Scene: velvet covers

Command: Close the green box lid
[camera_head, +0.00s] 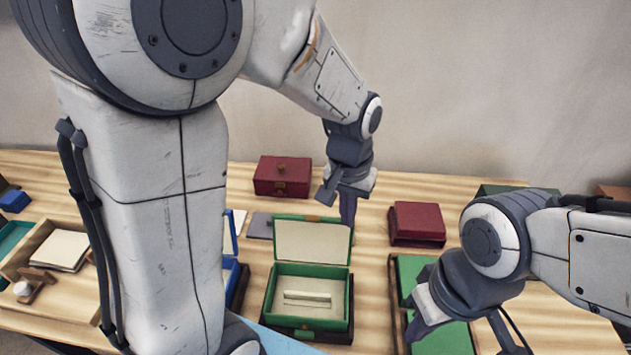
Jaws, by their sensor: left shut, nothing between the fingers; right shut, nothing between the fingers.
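The green box (309,315) stands open at the front middle of the table. Its lid (312,242) is raised upright at the box's back edge, with a cream lining facing me. A pale bar-shaped piece (307,299) lies inside. My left gripper (348,212) is shut and empty, pointing down at the lid's upper right corner; I cannot tell whether it touches the lid. My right gripper (425,322) is shut and empty at the lower right, low over green panels and well to the right of the box.
A closed red box (283,176) stands behind, and another red box (417,223) to the right. Green panels (446,339) lie at front right. A wooden tray (45,285) is at left. My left arm hides the table's left middle.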

